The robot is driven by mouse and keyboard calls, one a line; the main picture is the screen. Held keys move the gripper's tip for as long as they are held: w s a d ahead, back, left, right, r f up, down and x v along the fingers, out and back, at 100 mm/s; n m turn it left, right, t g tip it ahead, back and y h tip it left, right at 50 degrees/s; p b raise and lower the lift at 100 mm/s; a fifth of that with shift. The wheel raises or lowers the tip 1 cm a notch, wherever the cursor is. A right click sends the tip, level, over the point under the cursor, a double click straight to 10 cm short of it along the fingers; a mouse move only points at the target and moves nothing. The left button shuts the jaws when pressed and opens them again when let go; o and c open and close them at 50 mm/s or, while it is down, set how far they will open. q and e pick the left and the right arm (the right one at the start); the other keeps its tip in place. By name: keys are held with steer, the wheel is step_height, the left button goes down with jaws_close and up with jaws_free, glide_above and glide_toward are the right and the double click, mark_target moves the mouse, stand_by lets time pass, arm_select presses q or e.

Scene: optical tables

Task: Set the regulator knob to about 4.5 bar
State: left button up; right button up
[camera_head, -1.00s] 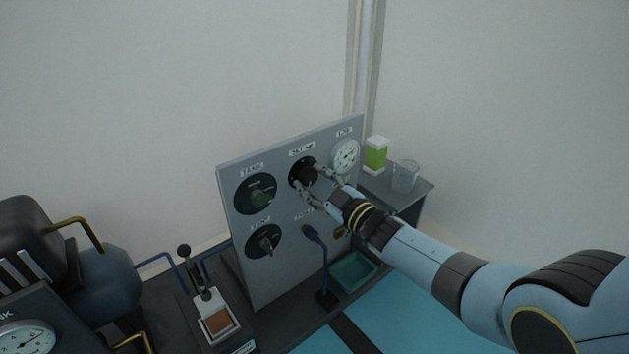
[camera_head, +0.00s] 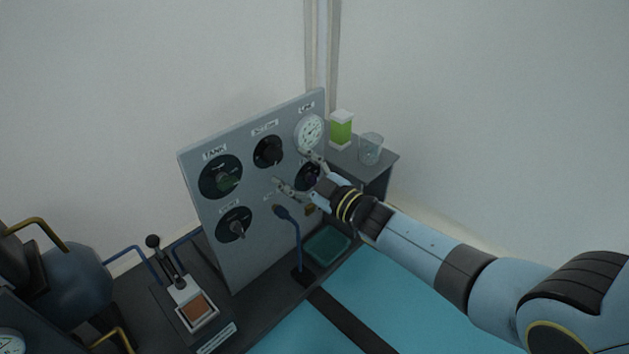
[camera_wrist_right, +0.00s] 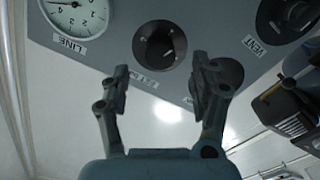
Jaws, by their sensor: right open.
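The grey panel (camera_head: 188,160) stands upright with dark round dials and knobs. The dark knob at its top middle (camera_head: 268,151) looks like the regulator knob; its label is too small to read surely. The same knob seems to be the one with a white mark in the right wrist view (camera_wrist_right: 160,45). The white LINE gauge (camera_head: 309,133) is at the panel's top right and also shows in the right wrist view (camera_wrist_right: 78,14); I cannot read its value surely. My right gripper (camera_head: 291,168) is open and empty, below and right of the top middle knob, apart from it.
The TANK dial (camera_head: 220,177) and a lower left knob (camera_head: 234,225) are on the panel's left. Another dark knob (camera_head: 308,178) is partly hidden behind my right gripper. A blue gooseneck stand (camera_head: 299,245) rises in front. A green and white box (camera_head: 341,128) and beaker (camera_head: 370,149) stand right.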

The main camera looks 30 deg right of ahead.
steer(key=v, duration=0.7)
